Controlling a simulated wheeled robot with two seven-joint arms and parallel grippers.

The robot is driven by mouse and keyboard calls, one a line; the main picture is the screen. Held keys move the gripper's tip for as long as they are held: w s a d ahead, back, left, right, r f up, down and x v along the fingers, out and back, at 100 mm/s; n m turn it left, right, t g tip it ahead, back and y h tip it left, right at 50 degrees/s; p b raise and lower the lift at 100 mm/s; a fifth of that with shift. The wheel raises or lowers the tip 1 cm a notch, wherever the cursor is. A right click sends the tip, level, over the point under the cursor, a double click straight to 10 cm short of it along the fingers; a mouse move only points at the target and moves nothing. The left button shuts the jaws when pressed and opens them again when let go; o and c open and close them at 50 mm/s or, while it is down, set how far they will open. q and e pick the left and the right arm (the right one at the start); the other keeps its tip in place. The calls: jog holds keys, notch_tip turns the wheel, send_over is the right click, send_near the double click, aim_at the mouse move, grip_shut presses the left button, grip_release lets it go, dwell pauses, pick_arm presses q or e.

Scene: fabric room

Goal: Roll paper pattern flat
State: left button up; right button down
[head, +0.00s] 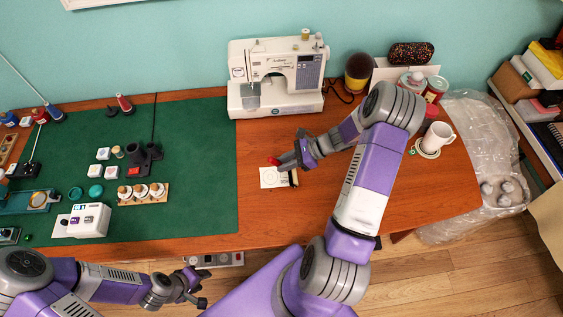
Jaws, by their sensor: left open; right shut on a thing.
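A small white paper pattern (272,181) with dark printed lines lies on the wooden table, just right of the green mat. My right gripper (281,165) is above the paper's upper edge, shut on a small red-ended thing (273,161); the fingers hide most of it, so I cannot tell its full shape or whether it touches the paper. A dark narrow edge shows at the paper's right side. My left gripper (199,290) is open and empty, low in front of the table's front edge, away from the paper.
A white sewing machine (277,75) stands behind the paper. A green mat (205,150) with jars, switches and a spool rack (143,193) covers the left. Bare wood lies right of the paper.

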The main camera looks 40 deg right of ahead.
aim_at(279, 162)
jog(key=shift+a, duration=0.15)
jog(key=shift+w+a, duration=0.45)
jog(key=shift+a, duration=0.2)
jog(key=shift+a, duration=0.1)
jog(key=shift+w+a, duration=0.5)
jog(key=shift+a, duration=0.2)
dwell(0.3)
jog(key=shift+w+a, duration=0.5)
jog(key=shift+a, duration=0.3)
jog(key=shift+w+a+f+b, duration=0.1)
jog(key=shift+w+a+b, duration=0.35)
jog(key=shift+a, duration=0.3)
